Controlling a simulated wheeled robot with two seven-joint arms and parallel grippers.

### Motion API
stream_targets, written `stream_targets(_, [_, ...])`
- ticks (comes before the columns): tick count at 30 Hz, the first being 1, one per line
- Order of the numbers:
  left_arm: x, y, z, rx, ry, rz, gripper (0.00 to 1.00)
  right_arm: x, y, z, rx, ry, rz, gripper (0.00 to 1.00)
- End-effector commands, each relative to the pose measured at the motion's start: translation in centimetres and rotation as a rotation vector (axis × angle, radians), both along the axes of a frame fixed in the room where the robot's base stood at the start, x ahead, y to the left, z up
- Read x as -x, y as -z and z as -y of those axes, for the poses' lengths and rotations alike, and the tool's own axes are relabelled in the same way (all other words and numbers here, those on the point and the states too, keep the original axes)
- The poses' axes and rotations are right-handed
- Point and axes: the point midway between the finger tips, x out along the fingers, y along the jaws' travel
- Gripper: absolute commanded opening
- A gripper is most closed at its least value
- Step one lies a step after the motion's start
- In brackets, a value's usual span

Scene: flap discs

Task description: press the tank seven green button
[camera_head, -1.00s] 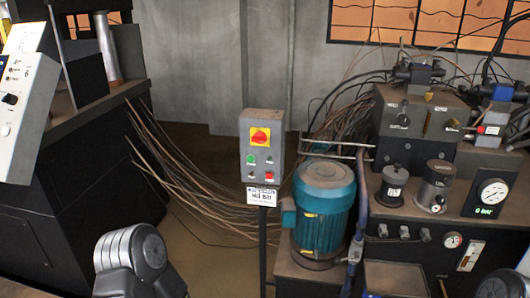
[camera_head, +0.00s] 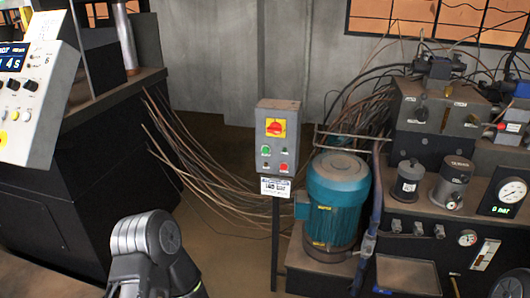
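A grey control box (camera_head: 277,139) stands on a thin post in the middle of the head view. It carries a red and yellow rotary switch (camera_head: 275,128), a green button (camera_head: 266,150) at left, a red button (camera_head: 283,167) at lower right and other small buttons. A white label plate (camera_head: 275,187) hangs below it; its text is too small to read. A dark grey arm part of mine (camera_head: 150,250) shows at the bottom, left of the post and apart from the box. Neither gripper's fingers show.
A teal motor (camera_head: 335,200) stands right of the post, with a hydraulic unit (camera_head: 425,190) beyond it. A black machine (camera_head: 90,170) with a tilted panel (camera_head: 38,95) stands at left. Loose cables (camera_head: 185,155) hang between. Bare floor (camera_head: 225,240) lies before the post.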

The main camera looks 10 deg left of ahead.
Motion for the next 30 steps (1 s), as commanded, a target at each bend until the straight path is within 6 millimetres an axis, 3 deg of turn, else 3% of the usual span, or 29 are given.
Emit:
stream_targets(9, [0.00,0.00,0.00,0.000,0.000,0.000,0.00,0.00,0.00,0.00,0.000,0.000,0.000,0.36])
stream_targets(30, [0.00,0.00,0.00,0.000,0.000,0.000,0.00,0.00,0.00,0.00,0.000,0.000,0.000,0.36])
